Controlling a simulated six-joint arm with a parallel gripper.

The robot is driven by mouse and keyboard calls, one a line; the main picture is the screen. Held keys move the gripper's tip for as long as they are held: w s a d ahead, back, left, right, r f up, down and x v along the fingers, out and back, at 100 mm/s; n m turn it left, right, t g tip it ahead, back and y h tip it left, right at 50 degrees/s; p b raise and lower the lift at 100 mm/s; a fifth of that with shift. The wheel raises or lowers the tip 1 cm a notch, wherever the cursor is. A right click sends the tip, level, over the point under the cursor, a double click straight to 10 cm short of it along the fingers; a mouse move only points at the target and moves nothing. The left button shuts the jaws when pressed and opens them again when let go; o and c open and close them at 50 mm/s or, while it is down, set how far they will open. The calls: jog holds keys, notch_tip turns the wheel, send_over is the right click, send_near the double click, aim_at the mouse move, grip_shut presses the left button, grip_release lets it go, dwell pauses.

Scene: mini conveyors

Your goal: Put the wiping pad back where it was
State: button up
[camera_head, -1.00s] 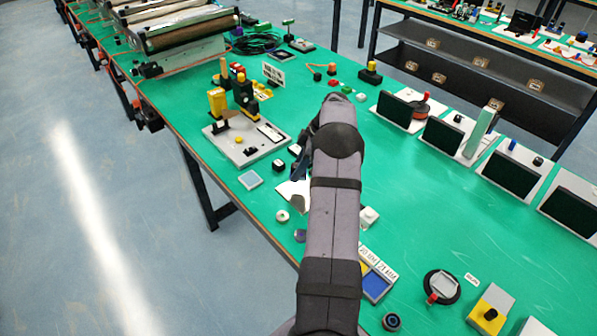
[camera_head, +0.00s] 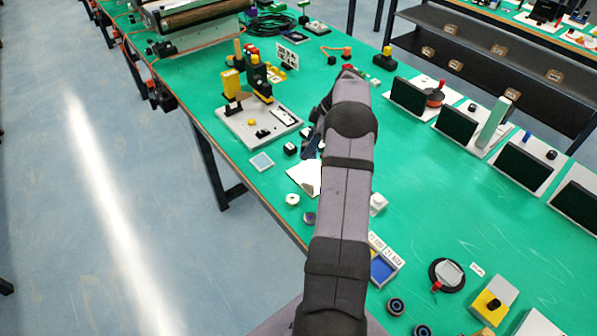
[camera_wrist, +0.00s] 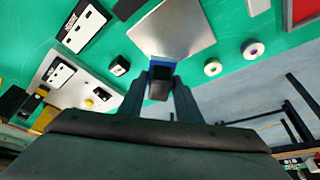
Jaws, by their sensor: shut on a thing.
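My gripper (camera_wrist: 160,95) is shut on a small dark block with a blue part at its far side, which I take to be the wiping pad (camera_wrist: 160,84). In the wrist view it overlaps the near edge of a shiny pale plate (camera_wrist: 178,28); I cannot tell whether it touches it.
A grey board (camera_head: 245,131) with yellow and black parts stands up-left of the plate. Black panels on white bases (camera_head: 455,125) line the right.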

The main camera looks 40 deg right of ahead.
jog(key=w+a+r+n+b, duration=0.1)
jog(key=w+a+r, duration=0.25)
jog(key=a, duration=0.35)
jog(key=w+a+r+n+b, duration=0.1)
jog(key=w+a+r+n, duration=0.1)
jog(key=a+r, duration=0.3)
notch_tip(320, 180, down, 7)
jog(key=s+m+t+h, duration=0.1)
jog(key=m+h, duration=0.2)
jog(key=m, duration=0.8)
jog(key=shift+s+d+m+t+b, duration=0.3)
jog(key=shift+s+m+b, duration=0.05)
jog(key=shift+m, duration=0.05)
jog(key=shift+f, duration=0.1)
